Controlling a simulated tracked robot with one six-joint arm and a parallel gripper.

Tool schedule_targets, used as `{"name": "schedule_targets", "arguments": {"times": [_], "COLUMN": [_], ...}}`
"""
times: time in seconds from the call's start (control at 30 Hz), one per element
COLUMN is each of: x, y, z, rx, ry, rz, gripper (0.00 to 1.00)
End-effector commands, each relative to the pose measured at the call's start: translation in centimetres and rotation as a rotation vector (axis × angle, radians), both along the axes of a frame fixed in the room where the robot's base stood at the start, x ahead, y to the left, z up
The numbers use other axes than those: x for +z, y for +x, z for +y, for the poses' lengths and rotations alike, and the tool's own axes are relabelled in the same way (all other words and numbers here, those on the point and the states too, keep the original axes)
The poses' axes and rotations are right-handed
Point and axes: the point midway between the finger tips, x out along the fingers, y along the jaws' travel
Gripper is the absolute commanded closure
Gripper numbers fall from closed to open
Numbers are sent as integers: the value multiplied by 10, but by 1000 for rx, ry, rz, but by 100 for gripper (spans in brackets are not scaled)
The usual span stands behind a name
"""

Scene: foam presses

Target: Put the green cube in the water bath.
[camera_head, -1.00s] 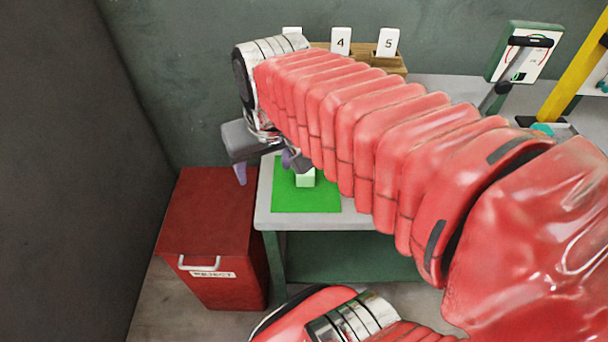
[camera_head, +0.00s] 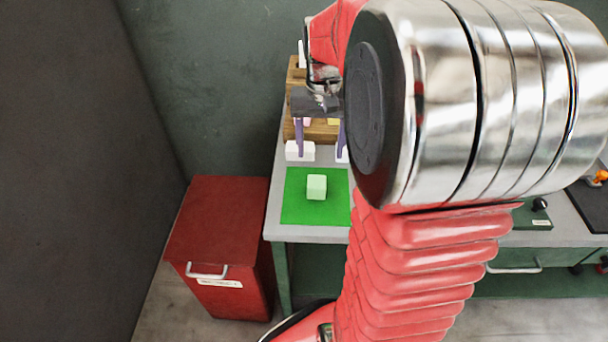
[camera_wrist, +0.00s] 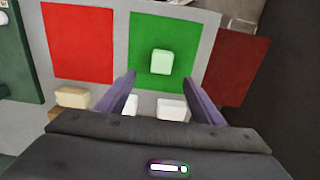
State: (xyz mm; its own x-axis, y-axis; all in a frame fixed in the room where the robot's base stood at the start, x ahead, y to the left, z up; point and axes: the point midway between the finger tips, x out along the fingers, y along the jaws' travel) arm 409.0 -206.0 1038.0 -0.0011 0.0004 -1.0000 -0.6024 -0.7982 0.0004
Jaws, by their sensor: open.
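A pale green cube (camera_head: 316,187) sits on a bright green mat (camera_head: 293,211) at the left end of the bench. My gripper (camera_head: 320,155) is open and empty, its two purple fingers pointing down behind the cube in the head view. In the wrist view, the cube (camera_wrist: 161,62) lies on the green mat (camera_wrist: 145,30), just beyond the gap between the fingertips (camera_wrist: 160,82). The fingers do not appear to touch it. I cannot make out a water bath in these frames; my arm covers much of the bench.
A dark red reject bin (camera_head: 215,240) stands left of the bench. White blocks (camera_head: 300,151) and a wooden rack (camera_head: 297,78) are behind the mat. The wrist view shows a red mat (camera_wrist: 78,42) and a cream block (camera_wrist: 72,97). Grey bench surface lies between the mats.

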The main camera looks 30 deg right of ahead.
Motion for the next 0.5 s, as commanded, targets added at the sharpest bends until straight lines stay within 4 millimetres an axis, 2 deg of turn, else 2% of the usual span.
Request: {"name": "schedule_targets", "arguments": {"times": [0.27,0.37,0.5], "x": [-1,-6,-24], "y": [0,-1,-1], "z": [0,0,1], "rx": [1,1,1], "ry": [0,1,2], "rz": [0,1,3], "gripper": [39,39,39]}}
